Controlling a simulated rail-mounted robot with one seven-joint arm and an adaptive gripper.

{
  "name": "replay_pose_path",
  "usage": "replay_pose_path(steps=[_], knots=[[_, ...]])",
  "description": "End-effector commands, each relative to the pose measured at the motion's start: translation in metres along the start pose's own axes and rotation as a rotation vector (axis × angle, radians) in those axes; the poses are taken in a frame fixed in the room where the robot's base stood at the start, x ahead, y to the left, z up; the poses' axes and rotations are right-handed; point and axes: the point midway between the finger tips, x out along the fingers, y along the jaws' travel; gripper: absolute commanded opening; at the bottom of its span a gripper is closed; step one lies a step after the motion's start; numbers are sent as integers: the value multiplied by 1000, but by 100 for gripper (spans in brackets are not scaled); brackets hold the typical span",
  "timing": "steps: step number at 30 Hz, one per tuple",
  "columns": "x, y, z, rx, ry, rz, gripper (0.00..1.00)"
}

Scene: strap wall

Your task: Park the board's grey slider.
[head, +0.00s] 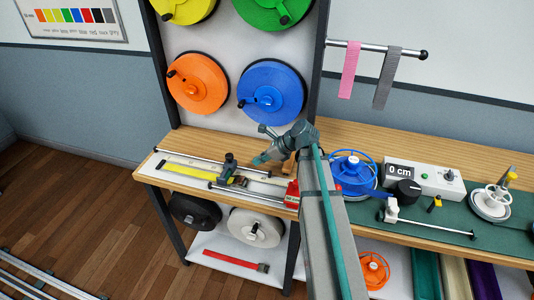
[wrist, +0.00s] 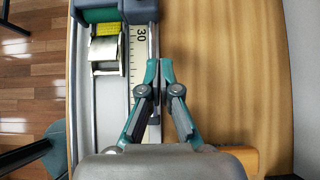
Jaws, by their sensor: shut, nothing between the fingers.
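The board (head: 208,178) lies on the wooden bench at the left, with metal rails along it and a yellow strap (head: 188,171) on it. The slider, a dark grey block (head: 229,167), sits across the board; in the wrist view a dark grey-green block (wrist: 108,12) at the top edge appears to be it, cut off by the frame. My gripper (head: 262,158) is just right of the slider, empty. In the wrist view my gripper's fingertips (wrist: 159,64) are together beside the rail, below and right of the block, apart from it.
A metal buckle (wrist: 107,50) with yellow strap lies left of the printed scale (wrist: 139,62). A red block (head: 292,194) stands at the board's right end. A blue reel (head: 352,171) and a display box (head: 423,177) stand further right. Bare wood (wrist: 230,70) lies right of the rail.

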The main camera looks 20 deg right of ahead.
Motion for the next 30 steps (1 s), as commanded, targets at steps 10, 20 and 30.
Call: replay_pose_path(steps=[10, 20, 30], knots=[[45, -1, 22, -2, 1, 0, 0], [54, 0, 28, -1, 1, -1, 0], [53, -3, 29, 3, 0, -5, 0]])
